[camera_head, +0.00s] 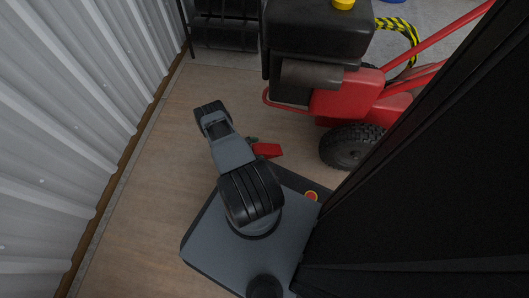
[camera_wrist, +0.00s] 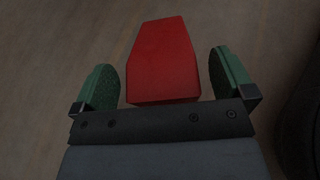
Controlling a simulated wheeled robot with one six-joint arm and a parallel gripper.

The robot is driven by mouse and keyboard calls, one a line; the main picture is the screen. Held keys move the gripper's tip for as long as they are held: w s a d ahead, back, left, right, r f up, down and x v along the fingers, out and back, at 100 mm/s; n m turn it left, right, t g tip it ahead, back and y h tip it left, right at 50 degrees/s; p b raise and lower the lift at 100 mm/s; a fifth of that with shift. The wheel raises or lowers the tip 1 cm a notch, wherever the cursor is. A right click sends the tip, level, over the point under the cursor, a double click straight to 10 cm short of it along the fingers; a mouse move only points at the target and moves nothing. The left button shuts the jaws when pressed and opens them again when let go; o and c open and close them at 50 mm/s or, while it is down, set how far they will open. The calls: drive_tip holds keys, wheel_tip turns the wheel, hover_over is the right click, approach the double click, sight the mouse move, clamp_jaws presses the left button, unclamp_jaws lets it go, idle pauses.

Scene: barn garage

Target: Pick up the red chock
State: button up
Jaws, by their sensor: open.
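The red chock (camera_head: 267,150) lies on the wooden floor just in front of my base in the head view, partly hidden by my arm. In the wrist view the red chock (camera_wrist: 163,62) is a wedge-shaped block between the two green finger pads of my gripper (camera_wrist: 162,78). My gripper is open. In the head view my gripper (camera_head: 251,141) is mostly hidden behind my arm, with only a little green showing beside the chock.
A red and black wheeled machine (camera_head: 345,100) stands to the right, its black tyre (camera_head: 349,146) near the chock. A corrugated metal wall (camera_head: 70,110) runs along the left. Black items (camera_head: 225,30) stand at the back. Wooden floor (camera_head: 150,165) is clear on the left.

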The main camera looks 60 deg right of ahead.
drive_tip(key=shift+x, duration=1)
drive_tip(key=shift+c, duration=0.3)
drive_tip(key=shift+w, duration=0.1)
drive_tip(key=c, duration=1.2)
drive_tip(key=shift+r, duration=0.1)
